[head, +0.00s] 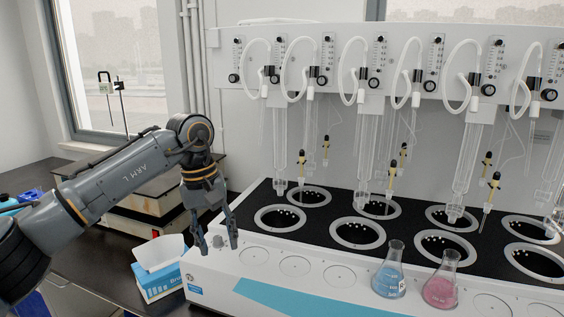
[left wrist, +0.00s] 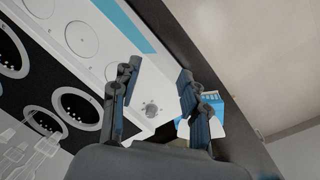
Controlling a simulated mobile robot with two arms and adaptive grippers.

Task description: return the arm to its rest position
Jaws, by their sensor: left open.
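My left arm (head: 130,168) comes in from the left in the head view, bent at the wrist so the hand hangs down. My left gripper (head: 217,246) is open and empty above the left front edge of the distiller (head: 300,262), near a knob on its top. In the left wrist view the two fingers of the left gripper (left wrist: 158,90) are apart, with the knob (left wrist: 150,109) below and between them. My right gripper is in neither view.
A blue and white tissue box (head: 160,275) stands just left of the distiller; it also shows in the left wrist view (left wrist: 208,114). A blue flask (head: 389,277) and a pink flask (head: 440,287) stand on the distiller's front ledge. Glass tubes hang over its round openings.

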